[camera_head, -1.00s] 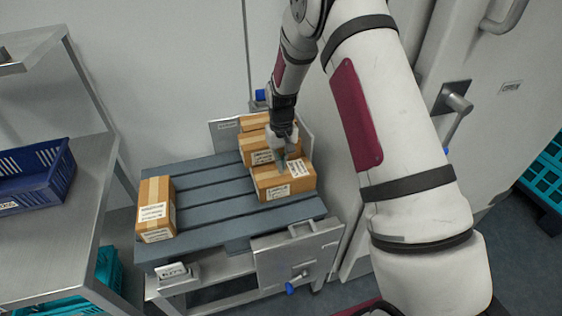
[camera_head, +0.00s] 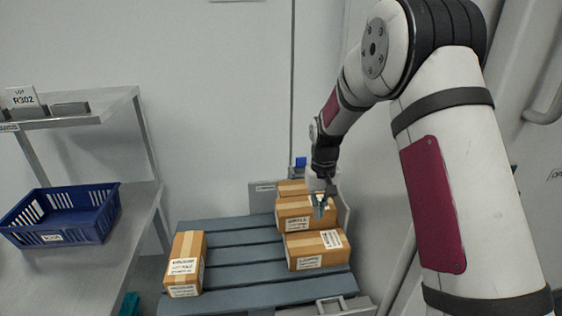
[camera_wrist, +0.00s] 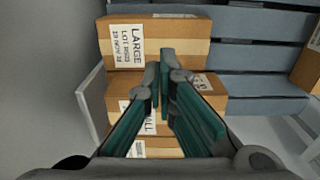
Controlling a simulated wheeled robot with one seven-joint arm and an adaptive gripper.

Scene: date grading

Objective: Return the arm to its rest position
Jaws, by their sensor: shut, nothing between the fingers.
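My gripper (camera_head: 319,208) hangs from my arm over the right part of the slatted pallet, above the stacked cartons. In the wrist view my gripper (camera_wrist: 163,85) has its teal-padded fingers close together and nothing between them. A front right carton (camera_head: 317,250) lies below and in front of it. It shows in the wrist view as a carton marked LARGE (camera_wrist: 152,52), apart from the fingers as far as I can tell. Another carton (camera_head: 292,213) sits behind, partly hidden by the gripper.
The blue-grey pallet (camera_head: 243,253) is bare in its middle, with a lone carton (camera_head: 186,264) at its left. A metal table (camera_head: 100,262) holds a blue crate (camera_head: 62,213) at the left. A shelf (camera_head: 95,108) rises behind it. A wall stands behind the pallet.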

